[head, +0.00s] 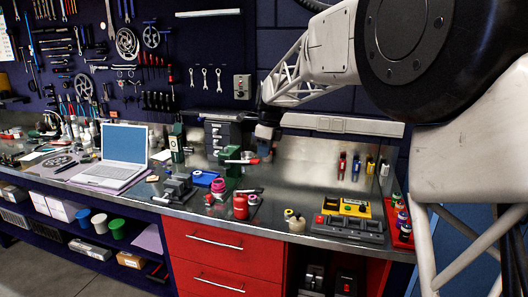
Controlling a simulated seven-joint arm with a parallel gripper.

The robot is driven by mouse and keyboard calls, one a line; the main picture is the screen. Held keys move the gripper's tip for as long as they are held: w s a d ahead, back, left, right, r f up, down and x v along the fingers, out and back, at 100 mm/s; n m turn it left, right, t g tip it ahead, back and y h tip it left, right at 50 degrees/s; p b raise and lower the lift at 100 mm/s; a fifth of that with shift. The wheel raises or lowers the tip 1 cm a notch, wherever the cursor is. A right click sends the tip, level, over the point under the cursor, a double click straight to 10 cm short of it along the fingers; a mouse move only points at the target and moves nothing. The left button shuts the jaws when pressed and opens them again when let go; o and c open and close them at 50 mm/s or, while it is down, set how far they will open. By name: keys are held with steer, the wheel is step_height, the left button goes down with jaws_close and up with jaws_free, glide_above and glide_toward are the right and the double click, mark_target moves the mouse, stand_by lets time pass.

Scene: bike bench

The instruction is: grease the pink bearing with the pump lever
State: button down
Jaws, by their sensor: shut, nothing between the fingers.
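A small pink ring-like piece, which looks like the pink bearing (218,186), is on the bench at the foot of a green upright stand (231,174). A pale lever with a red end (243,161) crosses the stand near its upper part; it looks like the pump lever. My gripper (266,143) points down close to the lever, above and a little right of the stand. Its fingers are shut and hold nothing. The picture is too small to tell whether the fingertips touch the lever.
A laptop (116,151) sits farther left. A yellow-and-grey organiser (347,224) is at the right front.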

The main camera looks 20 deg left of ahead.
mark_target(260, 189)
steer(key=shift+a, duration=0.15)
steer(key=shift+a+r+h, duration=0.35)
steer(key=shift+a+h, duration=0.4)
steer(key=shift+a, duration=0.05)
steer(key=shift+a+r+h, duration=0.35)
steer(key=shift+a+h, duration=0.4)
steer(key=shift+f, duration=0.1)
steer(key=f, duration=0.4)
steer(key=d+f, duration=0.1)
steer(key=f, duration=0.8)
steer(key=shift+d+f, duration=0.25)
steer(key=shift+f, duration=0.15)
